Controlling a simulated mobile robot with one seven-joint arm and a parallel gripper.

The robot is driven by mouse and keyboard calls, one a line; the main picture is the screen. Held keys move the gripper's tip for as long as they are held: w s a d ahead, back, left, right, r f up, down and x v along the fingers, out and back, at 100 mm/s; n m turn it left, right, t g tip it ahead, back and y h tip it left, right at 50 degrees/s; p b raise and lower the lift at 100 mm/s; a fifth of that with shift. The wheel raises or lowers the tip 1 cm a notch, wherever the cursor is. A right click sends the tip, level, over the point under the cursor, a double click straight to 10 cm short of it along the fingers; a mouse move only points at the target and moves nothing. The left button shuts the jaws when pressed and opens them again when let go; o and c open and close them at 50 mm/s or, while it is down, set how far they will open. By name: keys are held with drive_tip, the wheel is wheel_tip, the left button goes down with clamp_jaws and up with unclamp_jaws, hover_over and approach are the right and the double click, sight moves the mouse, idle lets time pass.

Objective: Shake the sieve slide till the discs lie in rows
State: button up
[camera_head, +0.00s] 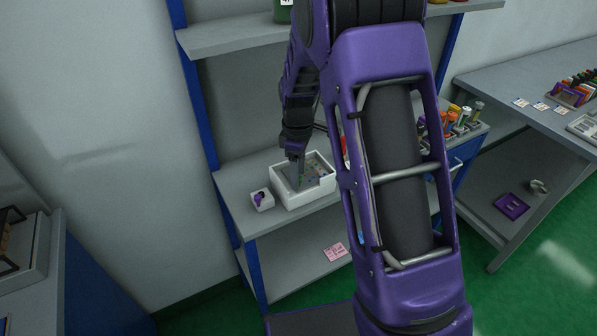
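A white open box (286,201) stands on the grey workbench and looks like the sieve unit. A grey upright plate (291,183) shows at its left inside; I cannot tell whether this is the slide. Small coloured specks, probably the discs (313,177), lie scattered on the box floor to the right of the plate. They are too small to tell whether they form rows. My gripper (294,158) points down over the box's back left part, right at the grey plate. Its fingers are too small and dark to show whether they are open or shut on it.
A small white holder (262,200) with a purple piece stands left of the box. My purple arm hides much of the bench's right side. Coloured bottles (463,118) stand at the right. A shelf (232,38) hangs above; a pink card (335,252) lies on the lower shelf.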

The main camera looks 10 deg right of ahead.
wheel_tip(320, 180, up, 18)
drive_tip(key=p, duration=0.1)
drive_tip(key=shift+f+p, duration=0.25)
drive_tip(key=shift+p, duration=0.05)
idle(0.3)
